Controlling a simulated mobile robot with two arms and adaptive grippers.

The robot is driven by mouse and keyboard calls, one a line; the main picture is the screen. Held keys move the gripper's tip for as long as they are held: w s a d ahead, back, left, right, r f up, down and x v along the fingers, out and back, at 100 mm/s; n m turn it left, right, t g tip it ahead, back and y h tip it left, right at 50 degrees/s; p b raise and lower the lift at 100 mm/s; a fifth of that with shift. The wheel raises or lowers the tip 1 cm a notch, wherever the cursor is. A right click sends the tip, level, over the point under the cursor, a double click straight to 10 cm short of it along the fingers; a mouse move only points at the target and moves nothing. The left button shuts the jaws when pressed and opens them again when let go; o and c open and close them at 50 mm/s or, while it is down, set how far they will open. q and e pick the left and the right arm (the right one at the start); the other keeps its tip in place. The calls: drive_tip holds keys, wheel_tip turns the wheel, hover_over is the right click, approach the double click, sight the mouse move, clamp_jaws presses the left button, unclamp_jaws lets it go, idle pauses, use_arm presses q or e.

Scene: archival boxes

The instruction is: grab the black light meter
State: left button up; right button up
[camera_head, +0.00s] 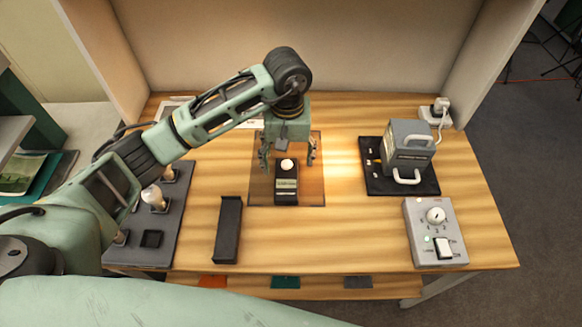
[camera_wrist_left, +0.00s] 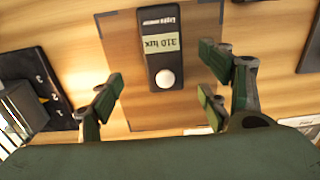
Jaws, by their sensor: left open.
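The black light meter (camera_head: 286,187) lies on a brown mat (camera_head: 313,190) in the middle of the wooden desk. It has a white dome at its far end and a pale display. In the left wrist view the light meter (camera_wrist_left: 160,20) shows its display reading "310 lux", with the dome nearest the gripper. My left gripper (camera_head: 288,160) is open and hangs over the dome end, its fingers on either side. In the left wrist view the fingers (camera_wrist_left: 160,98) stand wide apart and nothing is between their tips. My right gripper is not in view.
A black open holder (camera_head: 228,230) lies left of the mat. A dark tray with bulbs (camera_head: 165,225) stands further left. A grey lamp box (camera_head: 408,150) on a black base and a grey control box (camera_head: 436,232) with a dial are at right. Bare wood surrounds the mat.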

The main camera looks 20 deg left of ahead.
sight(286, 177)
use_arm(q)
drive_tip(key=shift+s+f, duration=0.25)
drive_tip(key=shift+f, duration=0.25)
drive_tip(key=shift+s+a+f+p, duration=0.1)
drive_tip(key=shift+s+f+p, duration=0.1)
drive_tip(key=shift+f+p, duration=0.4)
drive_tip(key=shift+s+f+p, duration=0.15)
drive_tip(key=shift+f+p, duration=0.2)
drive_tip(key=shift+f, duration=0.3)
drive_tip(key=f, duration=0.2)
drive_tip(key=shift+w+f+p, duration=0.25)
drive_tip(key=shift+f+p, duration=0.05)
drive_tip(key=shift+f, duration=0.35)
drive_tip(key=shift+a, duration=0.1)
drive_tip(key=shift+c, duration=0.2)
drive_tip(key=shift+f, duration=0.1)
drive_tip(key=c, duration=1.5)
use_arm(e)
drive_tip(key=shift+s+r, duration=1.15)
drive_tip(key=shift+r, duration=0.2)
